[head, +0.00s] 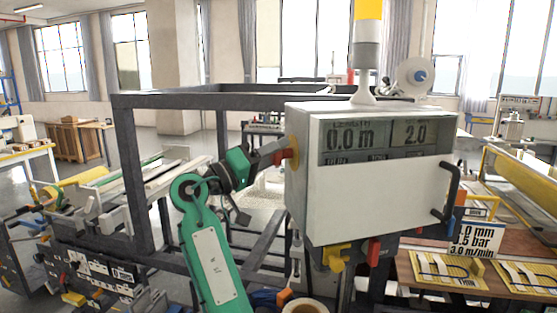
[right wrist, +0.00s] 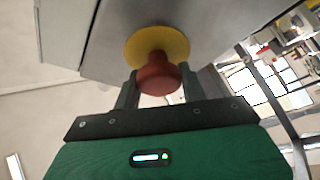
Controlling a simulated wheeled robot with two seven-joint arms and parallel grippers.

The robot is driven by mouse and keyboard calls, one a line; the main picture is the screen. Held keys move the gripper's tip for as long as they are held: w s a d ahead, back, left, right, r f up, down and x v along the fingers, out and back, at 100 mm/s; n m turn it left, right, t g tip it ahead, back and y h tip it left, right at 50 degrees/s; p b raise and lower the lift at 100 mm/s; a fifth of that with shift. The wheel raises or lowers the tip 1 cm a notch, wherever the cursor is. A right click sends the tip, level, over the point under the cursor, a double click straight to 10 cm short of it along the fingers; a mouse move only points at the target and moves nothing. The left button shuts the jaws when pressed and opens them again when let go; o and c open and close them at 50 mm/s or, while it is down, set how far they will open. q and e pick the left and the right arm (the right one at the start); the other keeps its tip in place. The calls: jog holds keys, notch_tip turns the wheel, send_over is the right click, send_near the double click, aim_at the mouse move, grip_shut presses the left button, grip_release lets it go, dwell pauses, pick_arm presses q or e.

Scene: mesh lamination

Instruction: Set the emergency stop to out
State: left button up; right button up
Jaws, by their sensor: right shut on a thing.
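The emergency stop is a red mushroom button (right wrist: 157,76) on a round yellow base (right wrist: 150,42), fixed to the side of a white control box (head: 385,190). In the head view its yellow base (head: 293,152) shows on the box's left side, partly hidden by my gripper. My right gripper (head: 284,153) reaches it from the left. In the right wrist view the two fingers of my right gripper (right wrist: 156,88) stand on either side of the red button, shut on it. My left gripper is in neither view.
The box has a display (head: 385,140) and a black handle (head: 449,192). A dark metal frame (head: 130,180) stands behind and left of my arm. Below the box are a yellow part (head: 333,257) and red part (head: 374,250). Yellow trays (head: 447,283) lie on the bench at right.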

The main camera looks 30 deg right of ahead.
jog(key=o, duration=1.4)
jog(key=shift+w+a, duration=0.15)
jog(key=shift+a, duration=0.1)
jog(key=b+v, duration=0.5)
jog(key=v, duration=0.9)
